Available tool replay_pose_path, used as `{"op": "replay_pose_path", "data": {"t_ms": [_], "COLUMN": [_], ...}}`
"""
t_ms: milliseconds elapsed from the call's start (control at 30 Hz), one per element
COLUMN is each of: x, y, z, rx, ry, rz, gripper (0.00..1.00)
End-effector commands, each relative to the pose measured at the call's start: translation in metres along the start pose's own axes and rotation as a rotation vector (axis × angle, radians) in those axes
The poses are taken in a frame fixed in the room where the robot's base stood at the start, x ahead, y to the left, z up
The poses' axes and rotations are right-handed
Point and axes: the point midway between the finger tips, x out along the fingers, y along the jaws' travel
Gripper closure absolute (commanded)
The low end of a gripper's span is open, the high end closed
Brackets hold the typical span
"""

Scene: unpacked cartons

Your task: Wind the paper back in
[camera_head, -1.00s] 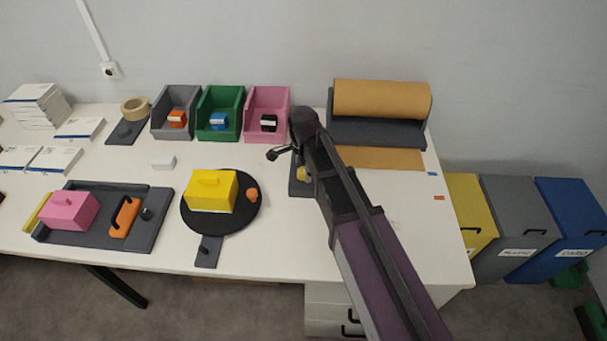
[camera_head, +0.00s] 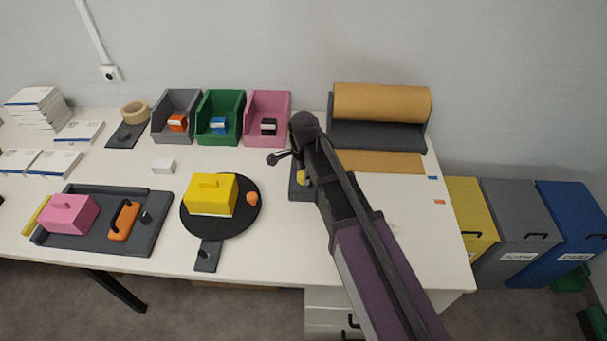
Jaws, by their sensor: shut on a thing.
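The brown paper roll (camera_head: 382,102) lies in its dark grey holder (camera_head: 375,137) at the back right of the table. A flat strip of brown paper (camera_head: 382,162) extends from the holder's front onto the table. A dark grey plate (camera_head: 299,193) with a yellow knob (camera_head: 301,178) lies left of the strip, partly hidden by my arm. My gripper (camera_head: 297,167) is down at this knob and appears shut on it. My arm covers most of the fingers, so the exact hold is hard to see.
Grey, green and pink bins (camera_head: 267,119) stand left of the roll. A black turntable (camera_head: 222,222) with a yellow block (camera_head: 212,197) is to the left. A grey tray (camera_head: 148,235) lies farther left. The table's right front is clear beyond my arm.

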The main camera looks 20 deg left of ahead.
Motion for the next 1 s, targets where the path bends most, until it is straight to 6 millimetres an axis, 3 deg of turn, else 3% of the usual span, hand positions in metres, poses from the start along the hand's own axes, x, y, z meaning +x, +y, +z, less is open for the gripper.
{"op": "replay_pose_path", "data": {"t_ms": [467,1000], "x": [0.0003,0.0003], "y": [0.0009,0.0012], "z": [-0.0002,-0.0004], "rx": [-0.197,-0.691], "ry": [0.0,-0.001], "rz": [0.002,0.003], "gripper": [0.93,0.93]}}
